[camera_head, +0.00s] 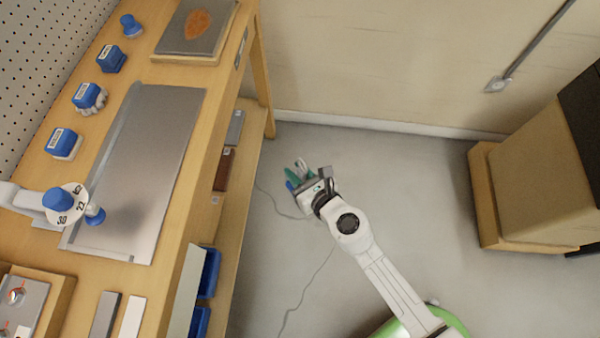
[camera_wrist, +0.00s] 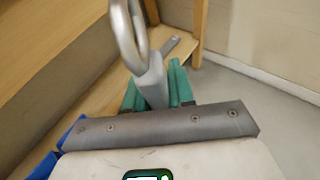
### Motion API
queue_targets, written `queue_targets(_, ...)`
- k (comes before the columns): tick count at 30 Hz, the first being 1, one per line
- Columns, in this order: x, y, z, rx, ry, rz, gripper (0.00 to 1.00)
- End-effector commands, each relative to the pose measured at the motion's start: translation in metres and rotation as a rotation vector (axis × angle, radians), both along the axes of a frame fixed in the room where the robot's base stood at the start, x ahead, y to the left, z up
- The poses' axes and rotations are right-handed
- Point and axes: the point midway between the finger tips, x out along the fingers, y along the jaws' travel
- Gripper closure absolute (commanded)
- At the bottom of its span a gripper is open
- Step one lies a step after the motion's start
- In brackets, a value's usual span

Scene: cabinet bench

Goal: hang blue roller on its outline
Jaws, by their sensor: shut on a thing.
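My gripper (camera_head: 302,176) is out over the floor, to the right of the bench. In the wrist view its green fingers (camera_wrist: 152,92) are closed on a grey piece (camera_wrist: 152,82) with a shiny metal loop (camera_wrist: 127,35) above it. A small blue patch (camera_head: 290,185) shows beside the fingers in the head view. I cannot tell whether it belongs to the held thing or is the blue roller. No roller outline can be made out in either view.
A wooden bench (camera_head: 190,200) with a grey top plate (camera_head: 150,150) stands at left, carrying several blue-topped items. A pegboard (camera_head: 45,50) runs behind it. Blue bins (camera_head: 208,272) sit on its lower shelf. A wooden cabinet (camera_head: 540,180) stands right. Floor between is open.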

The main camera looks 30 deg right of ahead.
Motion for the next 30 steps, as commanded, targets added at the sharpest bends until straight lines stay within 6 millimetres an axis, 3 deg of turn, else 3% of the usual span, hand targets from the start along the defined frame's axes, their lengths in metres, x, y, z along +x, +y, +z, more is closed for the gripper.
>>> queue_targets(12, 0.021, -0.014, 0.003, -0.019, 0.025, -0.014, 1.00)
queue_targets(20, 0.005, 0.024, 0.065, -0.022, 0.017, 0.205, 1.00)
queue_targets(30, -0.019, 0.084, 0.167, -0.032, 0.010, 0.574, 1.00)
